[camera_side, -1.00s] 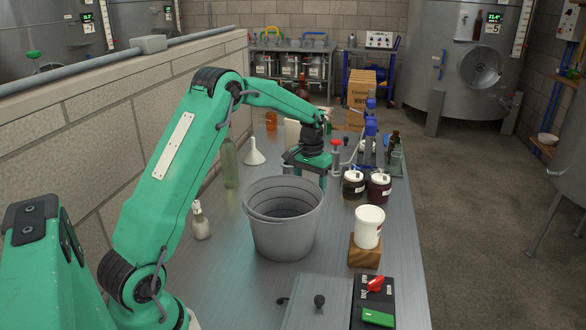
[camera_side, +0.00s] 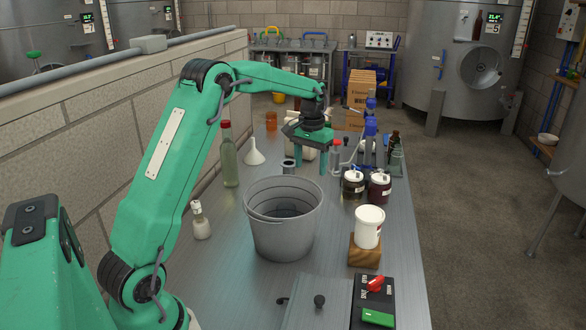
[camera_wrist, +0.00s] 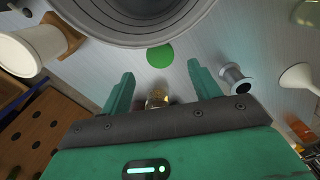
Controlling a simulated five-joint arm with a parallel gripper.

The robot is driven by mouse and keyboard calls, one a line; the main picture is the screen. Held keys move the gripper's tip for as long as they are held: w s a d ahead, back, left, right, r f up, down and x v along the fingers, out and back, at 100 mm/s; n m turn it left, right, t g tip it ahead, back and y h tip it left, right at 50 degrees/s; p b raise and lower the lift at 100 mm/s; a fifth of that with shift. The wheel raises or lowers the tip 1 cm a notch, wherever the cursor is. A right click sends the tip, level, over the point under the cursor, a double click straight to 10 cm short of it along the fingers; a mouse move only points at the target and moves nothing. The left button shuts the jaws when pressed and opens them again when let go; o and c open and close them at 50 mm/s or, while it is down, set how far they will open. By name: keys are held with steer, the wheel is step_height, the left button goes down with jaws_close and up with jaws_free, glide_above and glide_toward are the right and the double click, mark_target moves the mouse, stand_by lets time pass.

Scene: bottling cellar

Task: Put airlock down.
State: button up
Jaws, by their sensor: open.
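A small clear, amber-tinted piece, apparently the airlock (camera_wrist: 157,98), shows between my fingers in the wrist view. It looks upright, seen from above; I cannot tell it apart in the side view. My gripper (camera_wrist: 161,72) is open, with a finger on either side of the piece and gaps between. In the side view my gripper (camera_side: 310,173) points down behind the grey bucket (camera_side: 283,240). A flat green disc (camera_wrist: 160,56) lies on the bench between the piece and the bucket.
A grey flanged spool (camera_wrist: 235,80) stands close beside one finger. The white funnel (camera_side: 254,151) and green bottle (camera_side: 229,160) stand left. Dark jars (camera_side: 353,185) and a white tub (camera_side: 369,226) on a wooden block stand right.

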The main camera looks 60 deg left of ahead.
steer(key=shift+d, duration=0.1)
steer(key=s+d+r+m+t, duration=0.2)
steer(key=s+d+r+t, duration=0.1)
steer(key=s+d+r, duration=0.85)
steer(key=s+d+f+m+t, duration=0.1)
steer(key=s+d, duration=0.3)
steer(key=s, duration=0.4)
steer(key=s+d+f+m+t, duration=0.1)
steer(key=s+d, duration=0.3)
steer(key=s, duration=0.4)
steer(key=shift+d+f+m+t, duration=0.3)
steer(key=shift+d+f, duration=0.1)
steer(key=shift+f, duration=0.4)
steer(key=shift+o, duration=0.4)
steer(key=shift+s, duration=0.1)
steer(key=shift+r, duration=0.1)
